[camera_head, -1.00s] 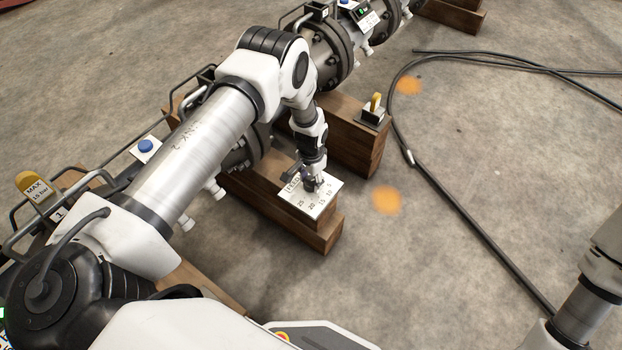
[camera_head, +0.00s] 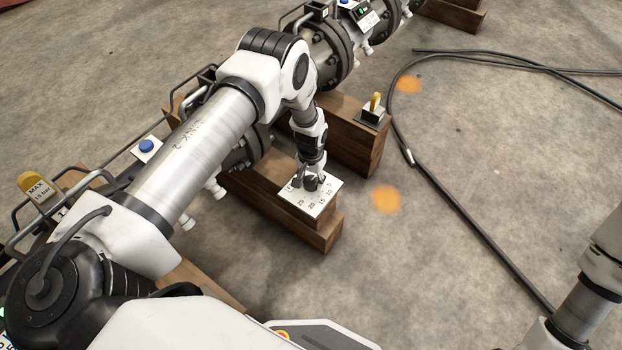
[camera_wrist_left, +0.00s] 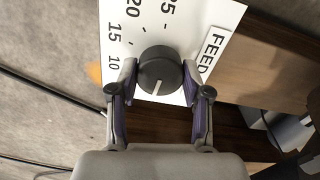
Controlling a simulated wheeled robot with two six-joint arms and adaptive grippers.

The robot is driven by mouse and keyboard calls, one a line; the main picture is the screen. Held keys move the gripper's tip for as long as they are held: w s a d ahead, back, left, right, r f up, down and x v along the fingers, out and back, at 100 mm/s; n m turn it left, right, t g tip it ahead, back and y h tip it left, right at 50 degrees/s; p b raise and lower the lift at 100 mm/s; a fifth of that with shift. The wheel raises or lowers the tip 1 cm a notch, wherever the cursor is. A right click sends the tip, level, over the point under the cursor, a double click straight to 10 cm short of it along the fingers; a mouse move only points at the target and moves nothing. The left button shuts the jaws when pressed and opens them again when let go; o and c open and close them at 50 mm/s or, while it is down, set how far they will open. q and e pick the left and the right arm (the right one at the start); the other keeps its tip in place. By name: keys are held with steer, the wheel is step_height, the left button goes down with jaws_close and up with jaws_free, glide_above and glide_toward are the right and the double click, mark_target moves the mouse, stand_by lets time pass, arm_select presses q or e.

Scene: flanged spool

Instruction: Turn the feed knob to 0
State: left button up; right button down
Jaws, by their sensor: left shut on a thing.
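The feed knob (camera_wrist_left: 158,68) is round and dark with a white pointer line. It sits on a white dial plate (camera_head: 316,208) marked FEED, on a wooden block. My left gripper (camera_head: 311,184) reaches down over the plate, with its fingers on both sides of the knob, shut on it. In the left wrist view the pointer line points toward the near plate edge, beyond the 10 mark. The number it points at cannot be read there. In the head view the fingers hide most of the knob. My right gripper is out of view; only part of that arm shows.
Flanged pipework (camera_head: 333,52) runs along the left side of the knob's block. A black hose (camera_head: 459,219) lies on the floor to the right, with open concrete around it.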

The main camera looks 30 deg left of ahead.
mark_target(311, 181)
arm_select(q)
steer(key=o, duration=1.2)
steer(key=shift+c, duration=0.2)
step_height(311, 181, up, 12)
